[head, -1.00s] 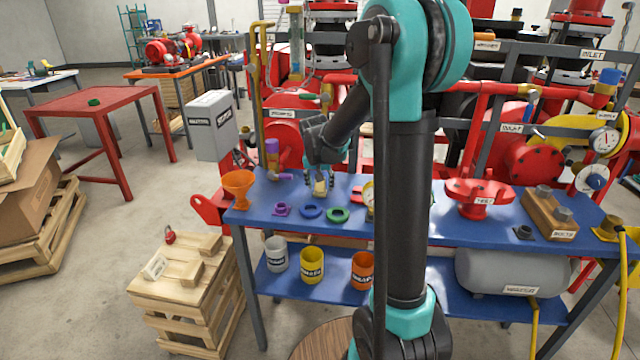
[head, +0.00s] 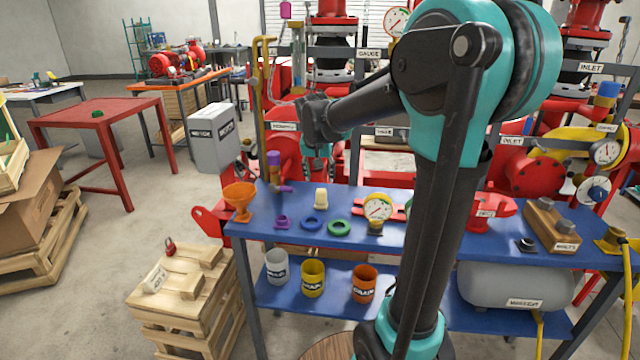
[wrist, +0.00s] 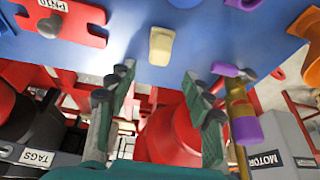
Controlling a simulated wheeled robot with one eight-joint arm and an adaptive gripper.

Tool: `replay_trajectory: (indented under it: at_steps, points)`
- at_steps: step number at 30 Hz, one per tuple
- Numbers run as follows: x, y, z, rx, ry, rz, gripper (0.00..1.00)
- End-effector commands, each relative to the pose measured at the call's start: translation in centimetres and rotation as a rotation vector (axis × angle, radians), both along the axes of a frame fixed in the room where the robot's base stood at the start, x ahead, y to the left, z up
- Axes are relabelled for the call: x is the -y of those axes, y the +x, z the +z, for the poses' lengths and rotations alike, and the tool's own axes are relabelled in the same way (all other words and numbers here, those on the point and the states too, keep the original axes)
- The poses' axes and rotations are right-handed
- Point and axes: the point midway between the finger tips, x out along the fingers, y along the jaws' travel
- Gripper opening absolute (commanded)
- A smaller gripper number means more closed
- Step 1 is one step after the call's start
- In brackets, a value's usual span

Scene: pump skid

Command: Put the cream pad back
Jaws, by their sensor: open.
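The cream pad (head: 320,198) stands on the blue table (head: 355,251), behind the blue and green rings. In the wrist view the cream pad (wrist: 161,46) lies ahead of the fingertips, clear of them, with blue table top around it. My gripper (head: 318,172) is open and empty, above and behind the pad. In the wrist view my gripper (wrist: 165,88) shows two green-padded fingers spread wide with nothing between them. The pad's underside is hidden.
A purple ring (head: 282,222), blue ring (head: 312,224), green ring (head: 339,227) and orange funnel (head: 239,199) sit along the front left. A gauge (head: 377,208) stands right of the pad. A purple-topped valve (head: 274,170) stands at the back left.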

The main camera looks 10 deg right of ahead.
Motion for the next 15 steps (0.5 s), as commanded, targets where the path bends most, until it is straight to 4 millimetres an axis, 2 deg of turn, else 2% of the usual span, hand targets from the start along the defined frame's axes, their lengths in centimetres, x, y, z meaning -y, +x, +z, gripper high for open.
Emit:
replay_trajectory:
  at_steps: [4, 7, 8, 11, 15]
  points:
    - [0.1, -0.8, 0.5, -0.001, 0.000, 0.004, 0.51]
    - [1.0, -3.2, -0.9, -0.008, 0.001, 0.029, 0.51]
    - [1.5, -4.3, -1.7, -0.011, 0.002, 0.042, 0.51]
    - [3.1, -9.3, -5.1, -0.021, 0.004, 0.101, 0.51]
    - [4.7, -17.1, -10.2, -0.028, 0.006, 0.194, 0.51]
